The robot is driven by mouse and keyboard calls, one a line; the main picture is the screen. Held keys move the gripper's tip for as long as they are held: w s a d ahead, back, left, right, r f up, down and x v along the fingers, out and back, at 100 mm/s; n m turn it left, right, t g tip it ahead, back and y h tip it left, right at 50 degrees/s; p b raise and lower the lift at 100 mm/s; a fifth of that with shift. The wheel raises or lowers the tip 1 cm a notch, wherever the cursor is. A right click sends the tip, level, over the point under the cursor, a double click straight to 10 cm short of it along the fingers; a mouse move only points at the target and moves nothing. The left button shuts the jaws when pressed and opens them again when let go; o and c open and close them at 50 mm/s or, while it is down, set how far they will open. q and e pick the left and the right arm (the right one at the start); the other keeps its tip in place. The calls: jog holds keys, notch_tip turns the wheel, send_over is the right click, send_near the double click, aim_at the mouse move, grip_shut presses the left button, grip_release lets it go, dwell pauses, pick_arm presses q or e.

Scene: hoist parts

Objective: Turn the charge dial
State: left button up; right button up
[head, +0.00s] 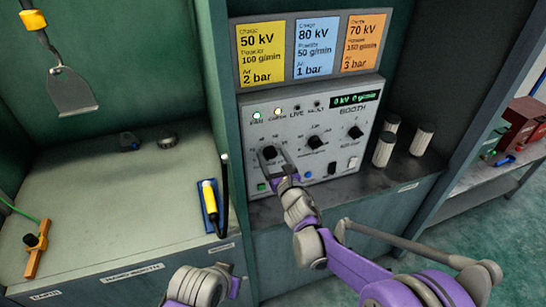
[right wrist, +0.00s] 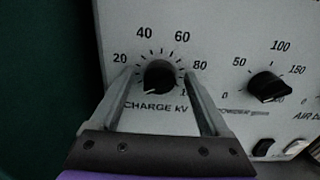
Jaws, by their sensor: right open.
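The charge dial (head: 269,152) is a round black knob at the left of the grey booth panel (head: 345,112). In the right wrist view, the dial (right wrist: 160,77) sits above the label CHARGE kV, its white mark pointing lower left, near the low end of the scale. My right gripper (head: 273,160) is open, with its fingers on either side of the dial (right wrist: 158,80). Gaps show between fingers and knob. The panel display (head: 355,99) reads 0 kV 0 g/min. Part of my left arm shows at the bottom edge; its fingers are not visible.
Two more black dials, the middle one (head: 316,142) and the right one (head: 355,132), are on the panel. Yellow (head: 261,55), blue (head: 316,47) and orange (head: 363,42) setting cards hang above. Pale cylinders (head: 384,149) stand right of the panel. A yellow-handled tool (head: 210,196) lies left.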

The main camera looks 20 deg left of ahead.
jog(key=shift+c, duration=0.3)
grip_shut()
